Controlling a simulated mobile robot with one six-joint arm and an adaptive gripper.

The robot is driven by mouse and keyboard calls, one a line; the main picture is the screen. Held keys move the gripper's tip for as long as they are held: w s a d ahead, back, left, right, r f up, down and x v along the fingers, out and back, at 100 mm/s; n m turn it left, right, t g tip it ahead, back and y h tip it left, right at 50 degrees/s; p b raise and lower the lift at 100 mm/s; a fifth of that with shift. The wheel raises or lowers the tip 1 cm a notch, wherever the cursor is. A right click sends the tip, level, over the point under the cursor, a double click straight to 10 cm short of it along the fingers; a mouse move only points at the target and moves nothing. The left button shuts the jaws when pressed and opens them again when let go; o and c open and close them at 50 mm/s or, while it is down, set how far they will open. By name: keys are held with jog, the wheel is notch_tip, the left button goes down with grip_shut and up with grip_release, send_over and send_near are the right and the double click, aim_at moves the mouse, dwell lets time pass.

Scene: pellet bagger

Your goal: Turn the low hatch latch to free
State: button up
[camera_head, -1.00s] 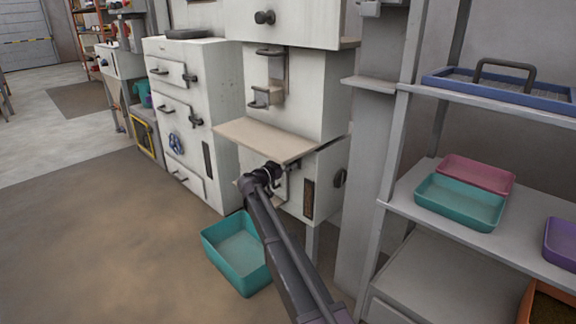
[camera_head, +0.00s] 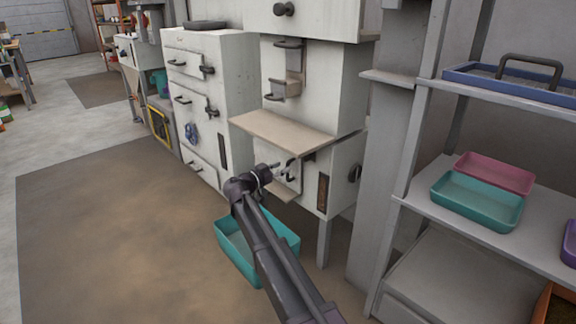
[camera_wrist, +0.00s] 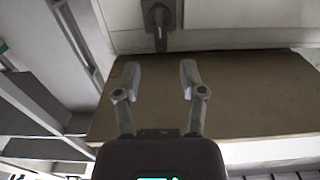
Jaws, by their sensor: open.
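The low hatch (camera_head: 284,178) is a pale panel under the wooden shelf of the white machine. A dark curved handle (camera_head: 291,170) shows on its front, and a small dark latch-like part (camera_head: 309,157) is at its upper right. My gripper (camera_head: 277,167) is just in front of the hatch, open and empty. In the wrist view my two grey fingers (camera_wrist: 160,68) stand apart. A dark fitting with a downward lever (camera_wrist: 159,20), apparently the latch, is beyond them, roughly centred and apart from the fingertips. Its exact turn is hard to tell.
The wooden shelf (camera_head: 283,133) juts out above my gripper; a brown board (camera_wrist: 235,95) fills much of the wrist view. A teal bin (camera_head: 229,243) stands on the floor below. A grey rack (camera_head: 420,150) with trays stands at the right. Floor at the left is clear.

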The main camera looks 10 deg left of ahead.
jog(key=shift+s+a, duration=0.25)
jog(key=shift+s, duration=0.1)
jog(key=s+d+f+n+g+y+p, duration=0.15)
jog(key=s+d+g+p, duration=0.45)
jog(key=d, duration=0.8)
jog(key=s+d+f+n+g+y+p, duration=0.1)
jog(key=s+d+f+g+y+p, duration=0.2)
jog(key=s+d, duration=0.75)
jog(key=s+d+r+n+g+y+p, duration=0.1)
jog(key=s+d+n+g+y+p, duration=0.3)
jog(key=s, duration=0.4)
jog(key=s+d+r+n+g+y+p, duration=0.1)
jog(key=s+d+y+p, duration=0.2)
jog(key=s+d, duration=0.45)
notch_tip(320, 180, up, 37)
jog(key=p, duration=3.7)
jog(key=shift+a, duration=0.45)
jog(key=shift+h, duration=0.25)
